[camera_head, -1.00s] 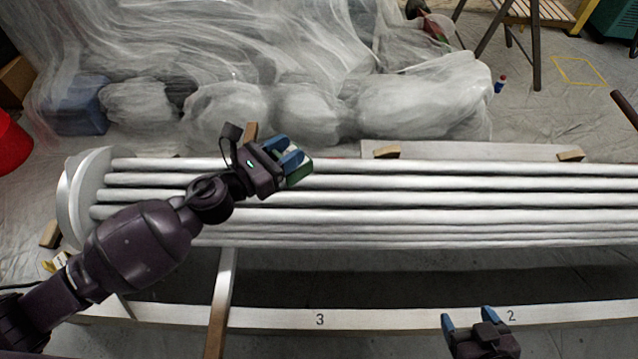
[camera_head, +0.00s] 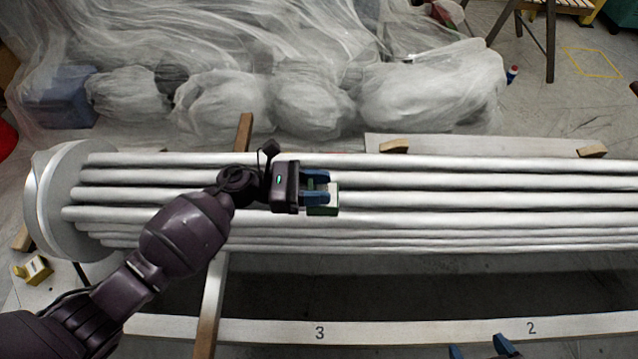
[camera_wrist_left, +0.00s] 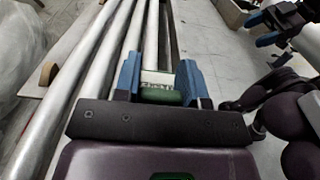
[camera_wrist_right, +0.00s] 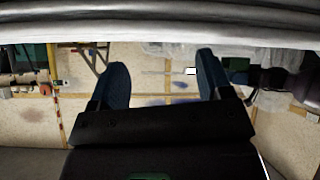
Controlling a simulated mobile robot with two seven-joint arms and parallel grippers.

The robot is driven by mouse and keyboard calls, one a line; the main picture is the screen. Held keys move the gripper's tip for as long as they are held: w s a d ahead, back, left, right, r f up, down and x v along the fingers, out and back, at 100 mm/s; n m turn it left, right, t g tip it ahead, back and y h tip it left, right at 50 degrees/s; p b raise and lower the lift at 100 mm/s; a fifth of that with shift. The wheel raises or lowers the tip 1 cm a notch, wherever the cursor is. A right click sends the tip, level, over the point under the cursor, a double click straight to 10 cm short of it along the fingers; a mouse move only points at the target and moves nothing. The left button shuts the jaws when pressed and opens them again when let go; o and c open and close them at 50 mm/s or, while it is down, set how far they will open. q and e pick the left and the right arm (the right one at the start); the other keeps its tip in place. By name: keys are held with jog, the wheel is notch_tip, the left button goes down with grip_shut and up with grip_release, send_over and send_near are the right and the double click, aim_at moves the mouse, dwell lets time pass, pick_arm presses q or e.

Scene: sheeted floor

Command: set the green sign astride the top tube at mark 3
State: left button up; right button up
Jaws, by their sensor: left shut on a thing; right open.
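The green sign (camera_head: 323,208) is a small green and pale piece held between the blue fingers of my left gripper (camera_head: 318,187). In the head view it overlaps the middle of the bundle of silver tubes (camera_head: 450,200), above the mark 3 (camera_head: 320,333) on the white strip in the picture. Whether the sign touches a tube cannot be told. In the left wrist view the sign (camera_wrist_left: 160,94) is between both fingers, with tubes running alongside at the left. My right gripper (camera_head: 480,352) is open and empty at the bottom edge; the right wrist view shows bare space between its fingers (camera_wrist_right: 163,85).
A round end plate (camera_head: 45,200) closes the tubes at the left. The white strip (camera_head: 420,329) bears marks 3 and 2 (camera_head: 531,327). A wooden bar (camera_head: 209,310) runs below the tubes. Sheeted lumps (camera_head: 310,105) lie behind. A yellow block (camera_head: 35,270) lies at left.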

pick_arm(q)
jog(key=shift+a+f, duration=0.1)
jog(key=shift+f+b, duration=0.45)
jog(key=shift+s+f+b, duration=0.1)
jog(key=shift+f+b, duration=0.3)
jog(key=shift+f, duration=0.35)
notch_tip(320, 180, down, 2)
jog(key=shift+f+b, duration=0.15)
jog(key=shift+b, duration=0.55)
jog(key=shift+f, duration=0.2)
pick_arm(e)
jog(key=shift+w+a+f+n+t, duration=0.3)
jog(key=shift+w+n, duration=0.1)
jog(key=shift+w, duration=0.05)
jog(key=shift+s+f, duration=0.1)
pick_arm(q)
jog(key=shift+b, duration=0.3)
pick_arm(e)
jog(key=shift+s+f, duration=0.1)
jog(key=shift+f, duration=0.05)
jog(key=shift+f, duration=0.1)
